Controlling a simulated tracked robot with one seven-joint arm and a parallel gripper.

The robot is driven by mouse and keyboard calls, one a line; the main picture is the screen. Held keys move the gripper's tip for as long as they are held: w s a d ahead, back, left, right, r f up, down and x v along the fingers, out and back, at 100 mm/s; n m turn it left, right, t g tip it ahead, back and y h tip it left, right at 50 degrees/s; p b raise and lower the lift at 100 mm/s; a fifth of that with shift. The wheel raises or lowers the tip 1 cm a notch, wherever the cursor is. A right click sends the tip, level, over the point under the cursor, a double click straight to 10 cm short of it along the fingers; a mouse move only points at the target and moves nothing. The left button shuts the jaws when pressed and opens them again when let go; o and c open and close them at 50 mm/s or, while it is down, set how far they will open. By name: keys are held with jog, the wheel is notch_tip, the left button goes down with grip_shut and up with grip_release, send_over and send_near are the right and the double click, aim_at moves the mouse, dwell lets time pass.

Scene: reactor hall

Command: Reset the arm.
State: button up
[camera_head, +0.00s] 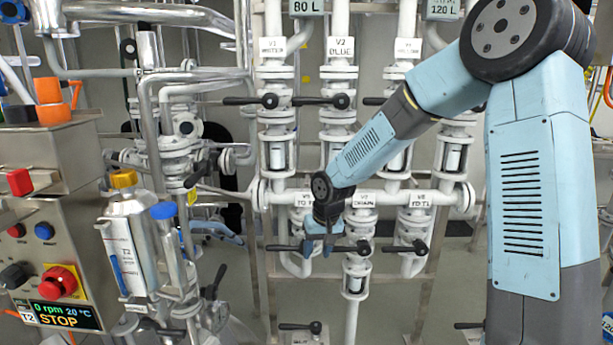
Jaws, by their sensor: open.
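My arm, light blue and dark grey, comes in from the right side and reaches toward the middle of the view. My gripper (319,244) hangs at its end, pointing down, with its fingers apart and nothing seen between them. It is in front of the white valve manifold (283,198), close to the lower row of valves around the labels V7 and DRAIN. The arm hides parts of the pipes and valves behind it. I cannot tell whether the gripper touches a valve handle.
A steel control box (48,190) with buttons and a display reading "0 rpm 20 °C STOP" stands at left. Black valve levers (251,101) stick out from the pipes. Grey floor (460,285) shows below the manifold.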

jog(key=s+d+r+m+t+h, duration=0.2)
jog(key=s+d+r+t+h, duration=0.1)
jog(key=s+d+r, duration=1.6)
jog(key=s+r, duration=0.1)
jog(key=s, duration=0.3)
jog(key=s+d+r+y, duration=0.1)
jog(key=s, duration=0.4)
jog(key=shift+d+r+m+t, duration=0.3)
jog(key=shift+r+m+t, duration=0.05)
jog(key=shift+m+t, duration=0.05)
jog(key=shift+s, duration=0.1)
jog(key=shift+c, duration=0.5)
